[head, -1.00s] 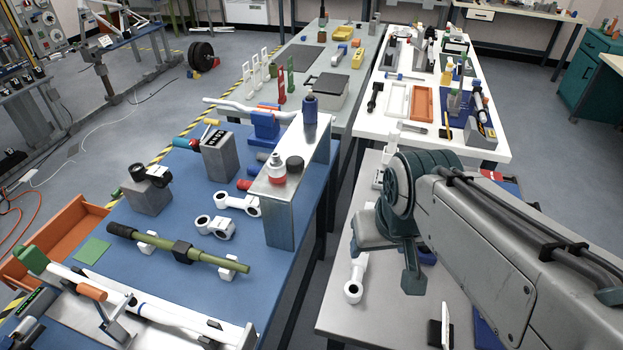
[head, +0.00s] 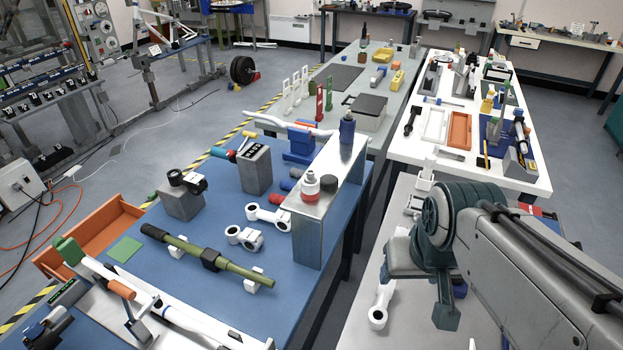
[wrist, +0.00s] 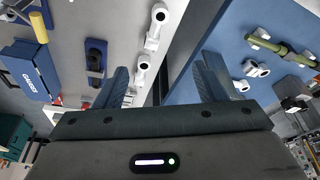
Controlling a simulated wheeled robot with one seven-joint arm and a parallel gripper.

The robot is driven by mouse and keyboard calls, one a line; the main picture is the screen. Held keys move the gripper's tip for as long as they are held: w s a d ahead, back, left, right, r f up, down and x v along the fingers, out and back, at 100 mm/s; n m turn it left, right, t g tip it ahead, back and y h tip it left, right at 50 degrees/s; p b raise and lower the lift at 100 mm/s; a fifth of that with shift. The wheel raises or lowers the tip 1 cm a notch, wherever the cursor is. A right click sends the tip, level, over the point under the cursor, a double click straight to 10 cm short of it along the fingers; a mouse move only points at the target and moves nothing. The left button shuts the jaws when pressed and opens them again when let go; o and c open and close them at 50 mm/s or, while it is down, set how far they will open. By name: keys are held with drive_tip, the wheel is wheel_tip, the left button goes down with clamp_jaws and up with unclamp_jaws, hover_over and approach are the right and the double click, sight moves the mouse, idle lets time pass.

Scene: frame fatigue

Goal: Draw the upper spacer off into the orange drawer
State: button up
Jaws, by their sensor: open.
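The orange drawer (head: 92,240) stands open at the left side of the blue table (head: 205,288), in the head view; part of its inside shows. I cannot make out for sure which thing is the upper spacer. A green rod with a black grip and black collar (head: 211,258) lies on white supports on that table; it also shows in the wrist view (wrist: 280,46). My gripper (wrist: 167,82) is open, with nothing between its two fingers, over the gap and edges between the grey and blue tables. In the head view my arm hangs over the grey table at right.
A metal riser (head: 310,228) stands at the blue table's right edge, with a red-and-white container (head: 310,187) and a blue cylinder (head: 347,128) on top. White links (head: 244,237) and grey blocks (head: 181,201) crowd the blue table. A narrow gap separates the tables.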

drive_tip(key=shift+o, duration=0.5)
wheel_tip(320, 180, up, 8)
drive_tip(key=n+g, duration=0.3)
drive_tip(key=n, duration=0.6)
hover_over(310, 172)
wheel_tip(310, 172, down, 14)
drive_tip(key=shift+r+p, duration=0.2)
drive_tip(key=shift+p, duration=0.35)
drive_tip(key=c, duration=1.2)
drive_tip(key=shift+r, duration=0.1)
